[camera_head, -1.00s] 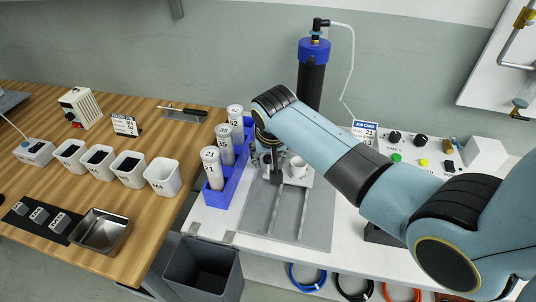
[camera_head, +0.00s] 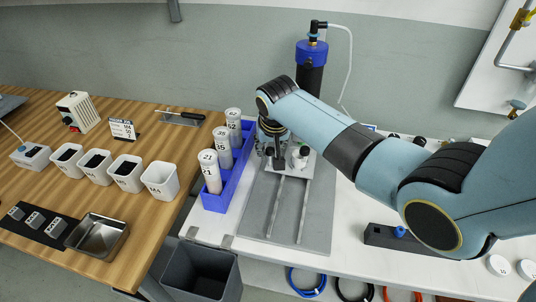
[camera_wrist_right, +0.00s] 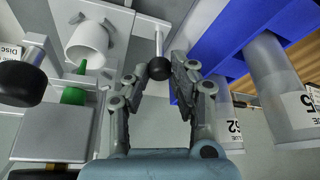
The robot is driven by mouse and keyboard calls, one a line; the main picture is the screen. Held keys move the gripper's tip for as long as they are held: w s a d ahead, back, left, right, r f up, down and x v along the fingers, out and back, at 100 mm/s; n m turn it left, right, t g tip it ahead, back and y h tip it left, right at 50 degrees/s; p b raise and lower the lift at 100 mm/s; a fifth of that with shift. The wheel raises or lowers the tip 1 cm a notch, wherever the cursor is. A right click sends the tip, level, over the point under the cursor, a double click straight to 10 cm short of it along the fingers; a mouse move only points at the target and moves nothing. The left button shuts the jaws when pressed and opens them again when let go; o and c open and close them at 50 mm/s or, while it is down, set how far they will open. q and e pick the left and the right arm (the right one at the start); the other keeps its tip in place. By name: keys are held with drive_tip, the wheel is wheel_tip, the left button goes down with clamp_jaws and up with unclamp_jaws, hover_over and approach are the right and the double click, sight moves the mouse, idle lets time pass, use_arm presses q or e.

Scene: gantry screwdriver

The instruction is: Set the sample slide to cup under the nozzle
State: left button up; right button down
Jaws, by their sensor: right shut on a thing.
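The sample slide (camera_head: 286,180) is a pale carriage plate on two rails over a grey base plate. A white cup (camera_head: 299,157) stands on it; the cup also shows in the right wrist view (camera_wrist_right: 85,44). A green tip (camera_wrist_right: 75,95), perhaps the nozzle, shows near the cup there; I cannot tell whether they line up. My right gripper (camera_head: 275,159) is at the carriage's left side. In the right wrist view its fingers (camera_wrist_right: 159,88) are shut on the slide's black ball knob (camera_wrist_right: 159,68). My left gripper is not in view.
A blue rack (camera_head: 236,178) with labelled cylinders stands close left of the slide. Another black knob (camera_wrist_right: 20,85) shows in the wrist view. A black and blue filter column (camera_head: 311,70) rises behind. A grey bin (camera_head: 203,270) is below the table edge.

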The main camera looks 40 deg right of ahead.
drive_tip(key=shift+w+d+r, duration=0.1)
drive_tip(key=shift+r, duration=0.05)
drive_tip(key=c, duration=1.5)
unclamp_jaws()
drive_tip(key=o, duration=0.4)
drive_tip(key=shift+d, duration=0.1)
drive_tip(key=shift+c, duration=0.2)
drive_tip(key=v, duration=1.1)
drive_tip(key=shift+r, duration=0.35)
